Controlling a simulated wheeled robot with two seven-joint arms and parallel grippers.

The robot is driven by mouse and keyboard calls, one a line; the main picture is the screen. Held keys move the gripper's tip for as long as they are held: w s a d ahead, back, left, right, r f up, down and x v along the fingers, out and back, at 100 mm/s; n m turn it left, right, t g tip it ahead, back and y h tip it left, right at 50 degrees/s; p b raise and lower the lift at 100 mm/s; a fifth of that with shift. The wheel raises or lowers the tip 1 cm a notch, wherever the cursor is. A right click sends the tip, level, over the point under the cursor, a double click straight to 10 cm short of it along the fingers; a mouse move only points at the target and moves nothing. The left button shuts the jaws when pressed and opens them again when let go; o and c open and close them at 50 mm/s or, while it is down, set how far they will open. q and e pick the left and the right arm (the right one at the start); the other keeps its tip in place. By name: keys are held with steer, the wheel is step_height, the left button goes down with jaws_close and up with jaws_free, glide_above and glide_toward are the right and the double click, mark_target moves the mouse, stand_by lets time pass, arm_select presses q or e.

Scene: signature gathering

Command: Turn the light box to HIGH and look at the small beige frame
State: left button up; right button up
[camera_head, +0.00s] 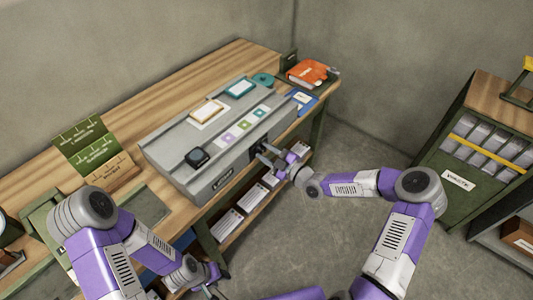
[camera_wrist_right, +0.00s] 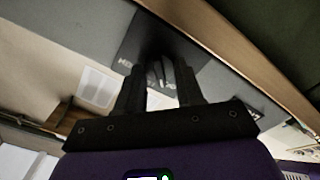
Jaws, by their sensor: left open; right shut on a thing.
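The grey light box (camera_head: 175,150) lies along the wooden table. The small beige frame (camera_head: 207,111) rests on a pale sheet on top of it. A dark control panel (camera_head: 260,140) is on the box's front face, and it also shows with partly legible white lettering in the right wrist view (camera_wrist_right: 135,48). My right gripper (camera_head: 264,152) is at this panel, shut on the dial (camera_wrist_right: 157,73), which is mostly hidden between the dark fingers. The dial's exact setting cannot be read. My left gripper (camera_head: 213,284) is open and empty, low at the bottom, away from the box.
A teal frame (camera_head: 240,88), several coloured squares (camera_head: 243,124) and a black block (camera_head: 197,157) sit on the box. An orange book (camera_head: 307,72) lies at the table's far end. A green sign (camera_head: 87,143) stands at left. A green cabinet (camera_head: 455,178) stands at right.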

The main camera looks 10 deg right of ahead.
steer(key=m+b, duration=0.1)
steer(key=m, duration=1.2)
steer(key=shift+d, duration=0.1)
steer(key=m+p, duration=0.1)
steer(key=m, duration=0.4)
steer(key=shift+w, duration=0.1)
steer(key=shift+m, duration=0.3)
steer(key=o, duration=1)
